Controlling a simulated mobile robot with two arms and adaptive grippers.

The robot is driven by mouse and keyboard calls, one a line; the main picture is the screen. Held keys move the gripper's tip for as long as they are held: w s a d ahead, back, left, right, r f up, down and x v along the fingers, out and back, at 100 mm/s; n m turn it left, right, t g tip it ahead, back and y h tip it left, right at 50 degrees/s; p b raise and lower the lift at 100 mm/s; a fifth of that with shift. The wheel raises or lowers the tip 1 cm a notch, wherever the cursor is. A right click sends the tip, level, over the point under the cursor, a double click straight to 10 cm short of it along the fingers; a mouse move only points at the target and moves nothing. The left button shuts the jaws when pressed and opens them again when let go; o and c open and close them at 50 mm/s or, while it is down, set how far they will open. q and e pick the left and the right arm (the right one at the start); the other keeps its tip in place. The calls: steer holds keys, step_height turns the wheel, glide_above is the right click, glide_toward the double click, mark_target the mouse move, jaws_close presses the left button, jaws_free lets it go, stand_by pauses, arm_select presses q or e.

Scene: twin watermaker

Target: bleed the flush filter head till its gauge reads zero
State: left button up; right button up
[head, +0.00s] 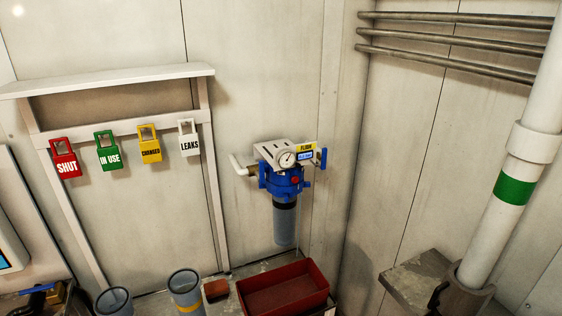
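The flush filter (284,190) hangs on the back wall, right of centre in the head view. The gauge needle is too small to read. A blue handle (323,158) is at the right end. Neither of my grippers shows.
A red tray (283,288) stands below the filter, with a brown block (216,289) and grey cylinders (186,290) to its left. Red, green, yellow and white tags (109,150) hang from a wall rack. A white pipe with a green band (514,189) rises at right.

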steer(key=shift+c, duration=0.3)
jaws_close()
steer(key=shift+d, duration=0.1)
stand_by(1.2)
